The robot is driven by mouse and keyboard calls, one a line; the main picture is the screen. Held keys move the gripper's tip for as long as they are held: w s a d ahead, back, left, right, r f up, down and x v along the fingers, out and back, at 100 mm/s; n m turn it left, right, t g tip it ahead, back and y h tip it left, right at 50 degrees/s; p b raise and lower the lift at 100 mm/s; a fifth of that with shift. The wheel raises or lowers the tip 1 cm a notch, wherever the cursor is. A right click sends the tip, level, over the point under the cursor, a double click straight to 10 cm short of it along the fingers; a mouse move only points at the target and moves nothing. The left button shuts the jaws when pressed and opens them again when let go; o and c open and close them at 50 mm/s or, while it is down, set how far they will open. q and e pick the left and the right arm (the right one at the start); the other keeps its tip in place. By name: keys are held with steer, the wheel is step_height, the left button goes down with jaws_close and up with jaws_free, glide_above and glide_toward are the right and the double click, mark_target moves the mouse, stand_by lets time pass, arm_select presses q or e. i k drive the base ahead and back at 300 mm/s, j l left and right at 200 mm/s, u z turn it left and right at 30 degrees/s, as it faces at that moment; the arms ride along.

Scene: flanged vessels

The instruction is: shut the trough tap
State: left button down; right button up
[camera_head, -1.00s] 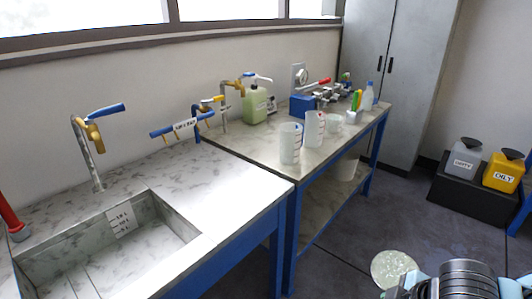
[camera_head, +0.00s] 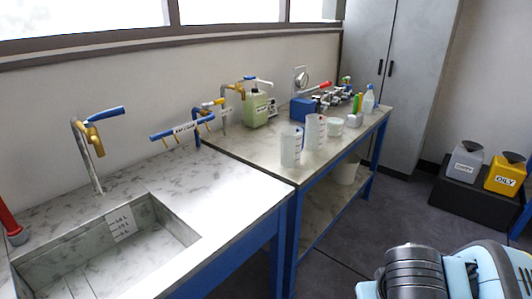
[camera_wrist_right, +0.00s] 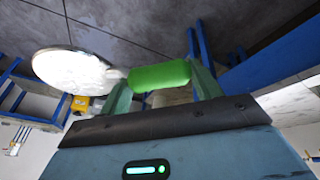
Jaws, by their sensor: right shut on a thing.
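The tap (camera_head: 92,134) at the left of the head view has a brass body and a grey pipe. Its blue lever (camera_head: 108,116) points right and slightly up. It stands behind the stone trough (camera_head: 183,230), which has a label with level marks on its inner wall. I see no clear stream of water. In the right wrist view my right gripper (camera_wrist_right: 162,76) is shut on the green handle (camera_wrist_right: 160,75) of a pale round disc (camera_wrist_right: 75,73). My right arm shows at the lower right of the head view, far from the tap. My left gripper is out of view.
The side table holds a green jug (camera_head: 256,109), clear beakers (camera_head: 291,146) and a blue vise (camera_head: 304,107). Grey and yellow cans (camera_head: 505,173) stand at right. The counter right of the trough is clear.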

mark_target(222, 188)
steer(key=u, duration=1.4)
steer(key=i+l+u, duration=0.2)
steer(key=i+l, duration=0.15)
steer(key=l, duration=0.25)
steer(key=i+l, duration=0.15)
steer(key=l, duration=0.2)
steer(key=i+l, duration=0.1)
steer(key=l, duration=0.3)
steer(key=i+l, duration=0.15)
steer(key=l, duration=0.25)
